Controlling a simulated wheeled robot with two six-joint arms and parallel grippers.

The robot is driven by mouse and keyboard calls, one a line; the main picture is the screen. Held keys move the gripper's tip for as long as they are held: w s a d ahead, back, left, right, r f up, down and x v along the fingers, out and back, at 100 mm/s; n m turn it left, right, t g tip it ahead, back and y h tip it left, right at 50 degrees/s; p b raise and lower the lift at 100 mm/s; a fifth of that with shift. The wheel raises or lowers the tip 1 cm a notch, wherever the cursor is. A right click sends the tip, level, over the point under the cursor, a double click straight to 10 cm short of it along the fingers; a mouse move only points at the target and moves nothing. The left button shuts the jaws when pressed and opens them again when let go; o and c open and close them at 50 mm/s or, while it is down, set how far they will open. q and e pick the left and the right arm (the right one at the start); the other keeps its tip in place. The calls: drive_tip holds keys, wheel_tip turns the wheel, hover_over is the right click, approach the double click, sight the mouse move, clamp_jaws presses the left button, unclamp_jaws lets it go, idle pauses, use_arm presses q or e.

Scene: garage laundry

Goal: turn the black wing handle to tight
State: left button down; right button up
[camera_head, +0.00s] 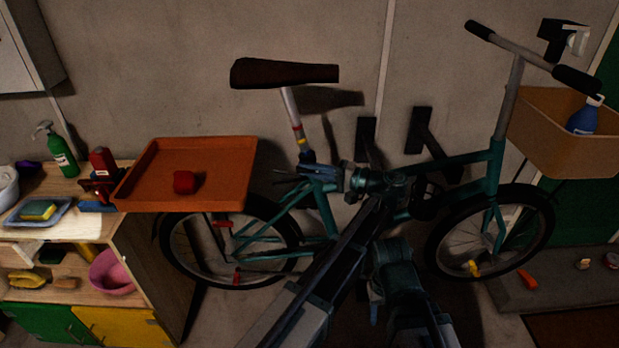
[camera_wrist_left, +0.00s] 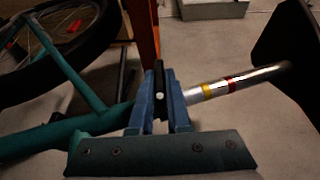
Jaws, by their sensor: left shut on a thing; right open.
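The black wing handle (camera_wrist_left: 159,84) shows in the left wrist view between the two blue fingers of my left gripper (camera_wrist_left: 160,112), at the seat clamp of the teal bicycle. My left gripper is shut on it. In the head view my left gripper (camera_head: 310,166) reaches the bottom of the seat post (camera_head: 291,106) from the right and hides most of the handle. The seat post has red and yellow bands and carries a dark saddle (camera_head: 284,73). My right gripper (camera_head: 375,290) is open, low in front of the bicycle, apart from the handle and partly hard to make out.
An orange tray (camera_head: 225,158) with a red object (camera_head: 185,182) stands left of the seat post, close to my left gripper. A workbench with bottles is at far left. The bicycle's front basket (camera_head: 560,150) holds a blue bottle (camera_head: 585,117). The wall is behind.

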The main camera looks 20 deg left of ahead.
use_arm(q)
drive_tip(key=shift+w+r, duration=0.1)
drive_tip(key=shift+w, duration=0.15)
use_arm(e)
drive_tip(key=shift+f, duration=0.3)
use_arm(q)
drive_tip(key=c, duration=0.9)
unclamp_jaws()
use_arm(e)
drive_tip(key=shift+w, duration=0.1)
use_arm(q)
drive_tip(key=shift+s, duration=0.1)
drive_tip(key=shift+d, duration=0.1)
use_arm(e)
drive_tip(key=shift+d, duration=0.15)
